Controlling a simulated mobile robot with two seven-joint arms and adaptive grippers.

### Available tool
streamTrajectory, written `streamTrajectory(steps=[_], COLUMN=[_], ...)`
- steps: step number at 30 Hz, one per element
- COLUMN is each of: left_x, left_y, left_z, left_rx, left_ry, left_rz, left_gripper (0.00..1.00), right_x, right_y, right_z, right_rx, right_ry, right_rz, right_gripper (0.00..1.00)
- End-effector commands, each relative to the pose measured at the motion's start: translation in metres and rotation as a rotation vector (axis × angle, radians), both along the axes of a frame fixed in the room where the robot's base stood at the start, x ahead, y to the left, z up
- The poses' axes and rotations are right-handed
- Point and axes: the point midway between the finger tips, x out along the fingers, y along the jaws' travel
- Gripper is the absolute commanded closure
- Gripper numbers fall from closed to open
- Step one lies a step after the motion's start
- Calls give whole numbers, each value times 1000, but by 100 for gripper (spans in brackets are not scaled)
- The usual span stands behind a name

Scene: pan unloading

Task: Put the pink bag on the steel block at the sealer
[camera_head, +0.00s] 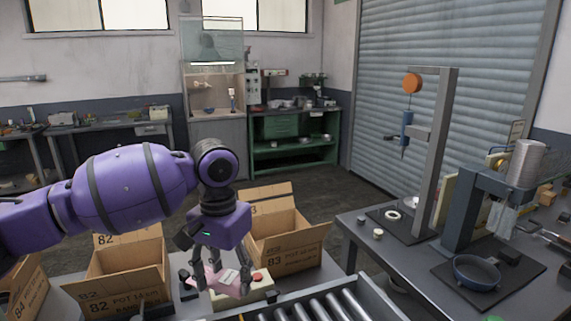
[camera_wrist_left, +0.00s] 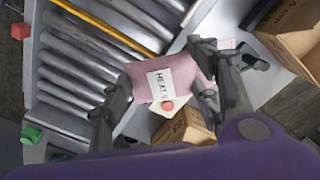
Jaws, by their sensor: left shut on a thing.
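The pink bag (camera_head: 217,277) has a white label and hangs low between the fingers of my left gripper (camera_head: 225,284), which is shut on it. In the left wrist view the pink bag (camera_wrist_left: 181,76) lies between the dark fingers, and its label shows the letters "HEAT". A pale box with a red button (camera_head: 262,289), perhaps the sealer, stands right beside and behind the bag; its button (camera_wrist_left: 168,105) also shows in the wrist view. I cannot make out the steel block; the bag and fingers hide part of that area. My right gripper is not in view.
Open cardboard boxes stand behind the bag, one at left (camera_head: 120,275) and one at right (camera_head: 285,241). A roller conveyor (camera_head: 330,305) runs at the front. A dark table (camera_head: 400,262) at right holds a blue pan (camera_head: 477,273) and a stand (camera_head: 440,150).

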Motion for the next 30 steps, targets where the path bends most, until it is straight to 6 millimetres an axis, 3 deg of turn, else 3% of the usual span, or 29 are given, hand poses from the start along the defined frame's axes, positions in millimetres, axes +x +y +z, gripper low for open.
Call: streamTrajectory(steps=[6,9,12,18,30], left_x=[-79,-108,-124,-132,-132], left_y=[23,35,44,52,52], left_z=[-29,-41,-51,-63,-64], left_rx=[2,2,1,-2,-1], left_ry=[2,0,-1,1,0], left_rz=[335,379,377,395,395], left_gripper=[77,77,77,77,77], right_x=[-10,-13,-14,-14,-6], right_y=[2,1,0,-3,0], right_z=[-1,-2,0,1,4], right_rx=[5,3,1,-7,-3], right_ry=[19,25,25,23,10], right_rz=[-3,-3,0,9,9], right_gripper=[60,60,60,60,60])
